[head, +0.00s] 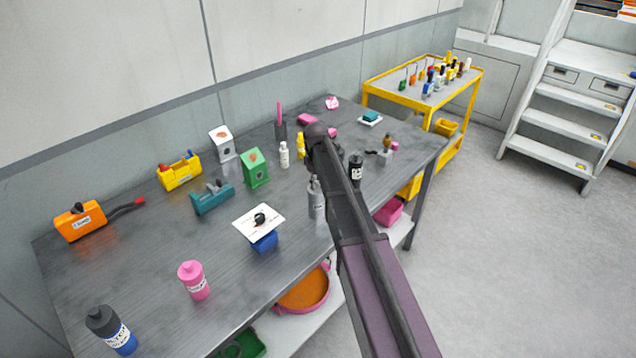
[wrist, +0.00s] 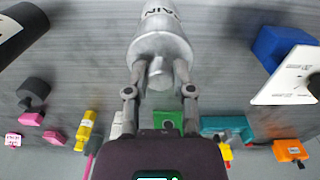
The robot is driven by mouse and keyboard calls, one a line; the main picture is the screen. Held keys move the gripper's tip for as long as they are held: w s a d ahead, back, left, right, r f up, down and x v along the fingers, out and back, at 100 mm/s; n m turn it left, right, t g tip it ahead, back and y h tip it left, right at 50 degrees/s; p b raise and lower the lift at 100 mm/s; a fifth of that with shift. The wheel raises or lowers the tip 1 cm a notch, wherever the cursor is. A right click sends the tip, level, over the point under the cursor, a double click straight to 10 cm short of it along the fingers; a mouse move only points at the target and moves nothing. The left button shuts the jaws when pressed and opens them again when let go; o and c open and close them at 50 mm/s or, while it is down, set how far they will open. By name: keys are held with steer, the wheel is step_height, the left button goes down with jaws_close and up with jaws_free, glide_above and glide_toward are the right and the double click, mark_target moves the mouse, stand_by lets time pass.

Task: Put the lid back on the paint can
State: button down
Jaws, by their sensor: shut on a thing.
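The paint can is a grey cylinder standing on the workbench, beside my arm in the head view (head: 317,205). In the wrist view the can (wrist: 160,22) shows part of its label, "PAIN". My gripper (wrist: 160,72) is shut on the grey knob of the lid (wrist: 160,66), one finger on each side. The lid lies in line with the can's top. I cannot tell whether it is seated or slightly apart. In the head view my arm hides most of the gripper.
A blue box with a white card (head: 259,219) stands left of the can, and a black bottle (head: 355,170) stands to its right. A pink bottle (head: 193,280) is nearer the front edge. Several items line the bench's back.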

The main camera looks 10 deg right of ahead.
stand_by(0.9)
steer(key=shift+c, duration=2)
jaws_free()
steer(key=o, duration=0.4)
steer(key=shift+r, duration=0.15)
steer(key=shift+s+r+p, duration=0.1)
steer(key=shift+r+p, duration=3.2)
steer(key=shift+p, duration=0.2)
jaws_close()
